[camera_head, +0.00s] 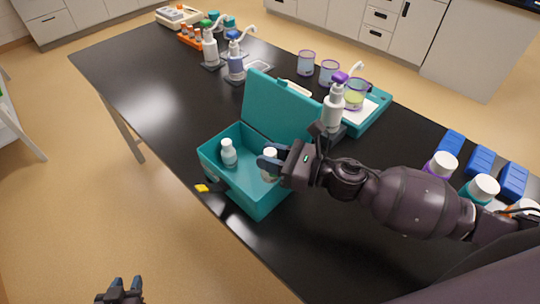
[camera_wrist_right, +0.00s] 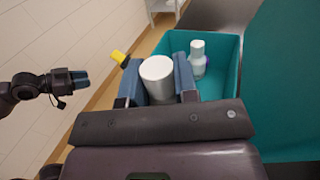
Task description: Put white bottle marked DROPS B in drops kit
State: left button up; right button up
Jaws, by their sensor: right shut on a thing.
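The drops kit (camera_head: 229,188) is a teal box with its lid raised at the back, near the front edge of the black table. A white bottle (camera_head: 228,152) stands inside at its left; it also shows in the right wrist view (camera_wrist_right: 198,60). My right gripper (camera_head: 270,160) is shut on another white bottle (camera_wrist_right: 158,78), held over the right part of the box. The held bottle's label is not readable, and its base is hidden. My left gripper (camera_head: 122,291) is low at the bottom left, away from the table; its fingers look apart with nothing between them.
A yellow piece (camera_head: 201,188) is at the box's front. The raised lid (camera_head: 279,108) stands behind the box. A pump bottle (camera_head: 332,112) and a teal tray (camera_head: 372,118) are behind it. Several capped bottles (camera_head: 441,165) stand at the right.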

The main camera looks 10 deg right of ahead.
jog(key=shift+f, duration=0.25)
jog(key=shift+f+b, duration=0.2)
jog(key=shift+b, duration=0.2)
jog(key=shift+f, duration=0.15)
jog(key=o, duration=0.9)
